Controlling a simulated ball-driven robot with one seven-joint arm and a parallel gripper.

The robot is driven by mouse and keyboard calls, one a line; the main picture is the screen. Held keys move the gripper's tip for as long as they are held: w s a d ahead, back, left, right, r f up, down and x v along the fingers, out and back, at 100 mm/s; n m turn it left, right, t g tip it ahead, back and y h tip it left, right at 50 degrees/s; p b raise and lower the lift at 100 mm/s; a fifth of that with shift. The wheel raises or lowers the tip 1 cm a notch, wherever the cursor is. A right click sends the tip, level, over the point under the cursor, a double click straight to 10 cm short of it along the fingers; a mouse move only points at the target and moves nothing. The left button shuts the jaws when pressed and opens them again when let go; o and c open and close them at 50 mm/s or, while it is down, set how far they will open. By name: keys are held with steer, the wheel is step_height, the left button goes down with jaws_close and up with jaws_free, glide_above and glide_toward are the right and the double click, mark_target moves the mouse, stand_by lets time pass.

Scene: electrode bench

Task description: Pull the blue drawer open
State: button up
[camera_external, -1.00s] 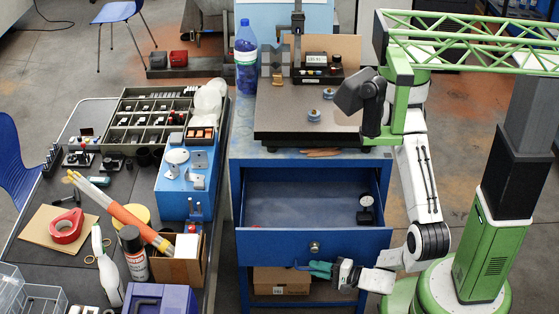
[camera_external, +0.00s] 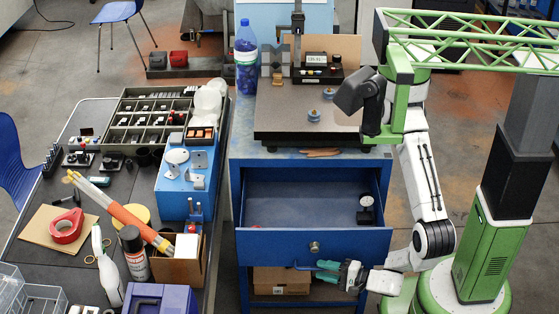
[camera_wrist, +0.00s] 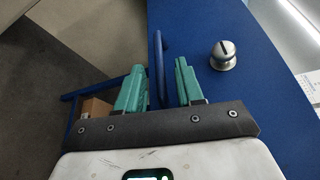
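The blue drawer (camera_external: 330,243) stands pulled out of the blue cabinet, its inside visible from above in the external view. Its front face (camera_wrist: 235,90) also shows in the wrist view, with a round metal lock knob (camera_wrist: 223,55). A blue bar handle (camera_wrist: 158,65) is on that face. My gripper (camera_external: 323,271) is low in front of the drawer face, right of its middle. Its teal fingers (camera_wrist: 160,82) are apart, one on each side of the handle, with gaps visible, so it does not look clamped.
A black-and-white dial gauge (camera_external: 366,210) lies inside the drawer at the right. A cardboard box (camera_external: 281,280) sits on the shelf below. The cluttered left bench (camera_external: 60,235) stands close to the cabinet, with a narrow floor gap between.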

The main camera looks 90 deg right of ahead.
steer(key=p+v, duration=0.1)
steer(key=v, duration=0.7)
steer(key=shift+s+p, duration=0.15)
steer(key=shift+p, duration=0.25)
